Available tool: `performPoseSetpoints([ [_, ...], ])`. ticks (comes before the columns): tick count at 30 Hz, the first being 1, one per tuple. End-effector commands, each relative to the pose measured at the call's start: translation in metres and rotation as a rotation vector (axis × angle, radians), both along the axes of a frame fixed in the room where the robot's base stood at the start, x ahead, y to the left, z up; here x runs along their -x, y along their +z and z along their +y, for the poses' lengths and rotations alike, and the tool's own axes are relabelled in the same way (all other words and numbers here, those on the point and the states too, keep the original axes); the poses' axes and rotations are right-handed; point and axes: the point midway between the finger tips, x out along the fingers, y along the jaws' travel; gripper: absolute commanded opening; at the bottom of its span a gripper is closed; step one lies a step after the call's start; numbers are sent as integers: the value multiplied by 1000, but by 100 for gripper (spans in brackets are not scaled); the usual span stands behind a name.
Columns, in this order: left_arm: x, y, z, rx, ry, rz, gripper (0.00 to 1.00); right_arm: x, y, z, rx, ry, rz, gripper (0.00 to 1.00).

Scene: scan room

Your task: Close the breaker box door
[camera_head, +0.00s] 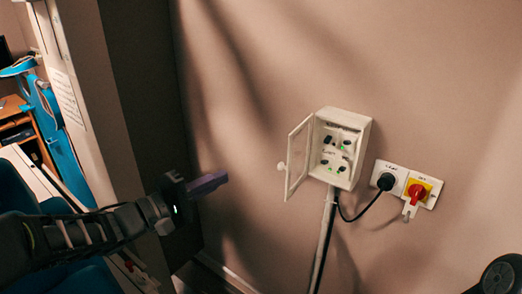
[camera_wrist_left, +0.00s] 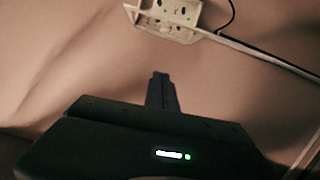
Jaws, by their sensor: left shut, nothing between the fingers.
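The white breaker box (camera_head: 345,152) is mounted on the wall right of the middle in the head view. Its framed door (camera_head: 299,158) stands open, swung out to the left, with a round knob (camera_head: 281,166) on its outer side. Switches and small green lights show inside the box. My left gripper (camera_head: 222,179) is shut and empty, to the left of the door and apart from it. In the left wrist view the shut fingers (camera_wrist_left: 160,77) point toward the wall, and the box (camera_wrist_left: 172,17) shows at the top edge, partly cut off.
A wall plate with a black plug (camera_head: 387,181) and a red-and-yellow switch (camera_head: 417,190) sits right of the box. A conduit (camera_head: 323,240) runs down from the box. The wall between my left gripper and the door is bare. Blue furniture (camera_head: 62,140) stands at far left.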

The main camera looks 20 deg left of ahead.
Motion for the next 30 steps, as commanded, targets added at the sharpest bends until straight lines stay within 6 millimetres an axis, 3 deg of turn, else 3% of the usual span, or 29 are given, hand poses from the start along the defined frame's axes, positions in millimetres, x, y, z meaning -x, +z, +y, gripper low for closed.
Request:
performPoseSetpoints([
  [10, 0, 0, -1, 3, -1, 2, 0, 1, 0, -1, 1, -1, 3, 17],
  [16, -10, 0, -7, 4, -2, 1, 0, 1, 1, 0, 1, 0, 2, 17],
  [30, -81, 2, -56, 5, -3, 3, 0, 2, 9, -1, 2, -1, 5, 17],
])
